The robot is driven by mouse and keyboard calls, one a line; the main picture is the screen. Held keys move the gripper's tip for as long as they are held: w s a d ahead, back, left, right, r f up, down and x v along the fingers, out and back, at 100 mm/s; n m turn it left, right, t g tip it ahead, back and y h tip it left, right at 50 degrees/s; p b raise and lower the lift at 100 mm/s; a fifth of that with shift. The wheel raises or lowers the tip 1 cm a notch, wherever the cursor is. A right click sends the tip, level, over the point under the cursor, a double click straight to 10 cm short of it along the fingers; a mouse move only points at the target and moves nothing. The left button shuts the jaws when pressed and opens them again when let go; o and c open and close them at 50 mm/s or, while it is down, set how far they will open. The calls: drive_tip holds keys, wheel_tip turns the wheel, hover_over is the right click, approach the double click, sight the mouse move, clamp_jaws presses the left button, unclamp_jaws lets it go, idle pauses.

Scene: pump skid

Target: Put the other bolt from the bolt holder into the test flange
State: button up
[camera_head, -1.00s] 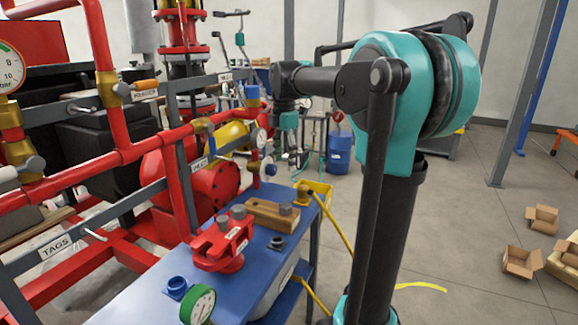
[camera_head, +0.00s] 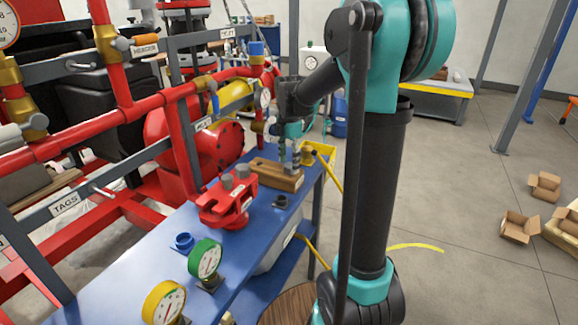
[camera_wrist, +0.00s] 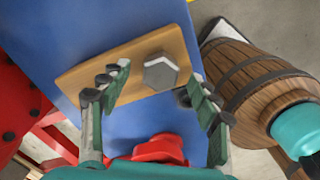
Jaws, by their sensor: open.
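The bolt holder is a wooden block (camera_head: 268,172) on the blue bench; it also shows in the wrist view (camera_wrist: 85,82). One grey hex bolt (camera_wrist: 160,72) stands in it, seen from above in the wrist view. My gripper (camera_wrist: 158,80) is open, with its fingers on either side of the bolt and apart from it. In the head view my gripper (camera_head: 290,158) is over the right part of the block and hides the bolt. The red test flange (camera_head: 222,208) stands left of the block, with two grey bolt heads on top; part of it shows in the wrist view (camera_wrist: 158,148).
The blue bench (camera_head: 130,270) also holds a small blue fitting (camera_head: 183,242), a dark nut-like piece (camera_head: 281,201), a green gauge (camera_head: 205,260) and a yellow gauge (camera_head: 163,302). Red pipework (camera_head: 110,165) runs along the left. A wooden barrel (camera_wrist: 255,75) stands beside the bench.

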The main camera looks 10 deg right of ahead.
drive_tip(key=shift+f, duration=0.85)
drive_tip(key=c, duration=1.3)
drive_tip(key=shift+r, duration=3.5)
drive_tip(key=shift+s, duration=0.1)
